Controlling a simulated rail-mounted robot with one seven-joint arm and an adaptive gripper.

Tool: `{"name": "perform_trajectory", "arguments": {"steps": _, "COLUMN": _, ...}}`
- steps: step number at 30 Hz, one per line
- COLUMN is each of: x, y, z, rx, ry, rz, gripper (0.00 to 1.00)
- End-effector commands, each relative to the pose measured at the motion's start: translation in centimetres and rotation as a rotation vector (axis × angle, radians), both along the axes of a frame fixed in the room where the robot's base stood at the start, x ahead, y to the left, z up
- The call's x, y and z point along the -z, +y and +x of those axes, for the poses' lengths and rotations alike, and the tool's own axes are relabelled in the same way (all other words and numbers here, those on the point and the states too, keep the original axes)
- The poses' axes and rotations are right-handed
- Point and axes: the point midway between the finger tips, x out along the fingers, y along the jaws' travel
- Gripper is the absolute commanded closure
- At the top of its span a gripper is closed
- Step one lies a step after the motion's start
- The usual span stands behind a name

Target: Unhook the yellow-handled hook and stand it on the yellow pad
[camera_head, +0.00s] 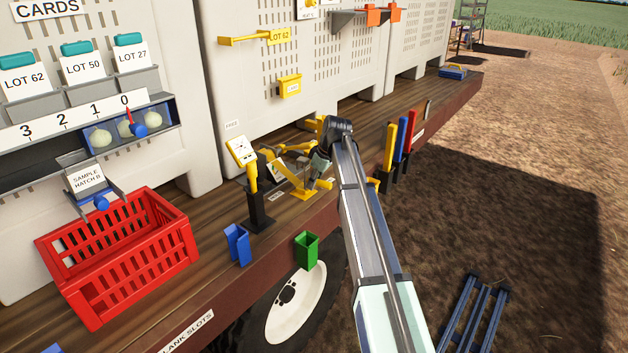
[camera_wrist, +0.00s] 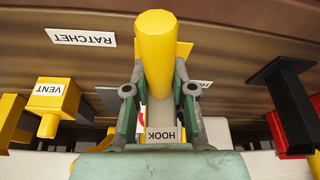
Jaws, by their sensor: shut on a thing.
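My gripper (camera_wrist: 160,112) is shut on the yellow handle (camera_wrist: 154,50) of the hook, which lies between its two green-grey fingers in the wrist view. The fingers hide the lower part of the hook, and I cannot tell whether its foot touches anything. A yellow patch (camera_wrist: 184,48) that looks like the yellow pad shows just behind the handle. In the head view my gripper (camera_head: 318,168) is low over the plank deck, partly hidden by my arm. A flat yellow piece (camera_head: 303,192), likely the pad, lies on the deck beneath it.
A black stand (camera_head: 260,212) with a yellow tool and card stands just left of my gripper. Yellow, blue and red upright handles (camera_head: 402,140) stand to the right. Blue (camera_head: 237,245) and green (camera_head: 306,250) holders sit along the deck edge. A red crate (camera_head: 120,250) is at left.

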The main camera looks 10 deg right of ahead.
Motion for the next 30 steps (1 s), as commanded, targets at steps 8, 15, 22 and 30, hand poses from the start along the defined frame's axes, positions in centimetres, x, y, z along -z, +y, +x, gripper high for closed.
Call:
{"name": "perform_trajectory", "arguments": {"steps": 8, "x": 0.0, "y": 0.0, "z": 0.0, "rx": 0.000, "ry": 0.000, "rz": 0.000, "gripper": 0.65}}
{"name": "perform_trajectory", "arguments": {"steps": 15, "x": 0.0, "y": 0.0, "z": 0.0, "rx": 0.000, "ry": 0.000, "rz": 0.000, "gripper": 0.47}}
{"name": "perform_trajectory", "arguments": {"steps": 22, "x": -0.4, "y": -0.1, "z": -0.1, "rx": 0.000, "ry": 0.000, "rz": 0.000, "gripper": 0.47}}
{"name": "perform_trajectory", "arguments": {"steps": 30, "x": -4.2, "y": -1.3, "z": -0.9, "rx": 0.001, "ry": -0.001, "rz": 0.000, "gripper": 0.47}}
